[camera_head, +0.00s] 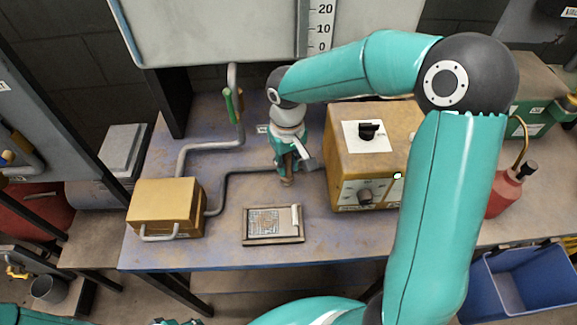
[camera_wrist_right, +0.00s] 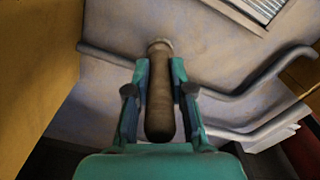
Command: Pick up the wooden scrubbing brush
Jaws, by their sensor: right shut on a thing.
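The wooden scrubbing brush (camera_wrist_right: 159,95) shows in the right wrist view as a brown, rounded wooden piece with a pale far end. My right gripper (camera_wrist_right: 160,92) is shut on it, one finger on each side. In the head view my right gripper (camera_head: 288,164) points down over the middle of the bench, and only a small brown end of the brush (camera_head: 287,181) shows below the fingers. I cannot tell whether that end touches the bench. Bristles are not visible. Of my left gripper, only small dark and teal bits show at the bottom edge (camera_head: 172,321).
A yellow control box (camera_head: 341,137) stands close right of my right gripper. A grey pipe (camera_head: 238,171) runs behind it to a smaller yellow box (camera_head: 160,200). A framed panel (camera_head: 259,240) lies in front. A red oil can (camera_head: 504,193) and blue bin (camera_head: 515,283) are at right.

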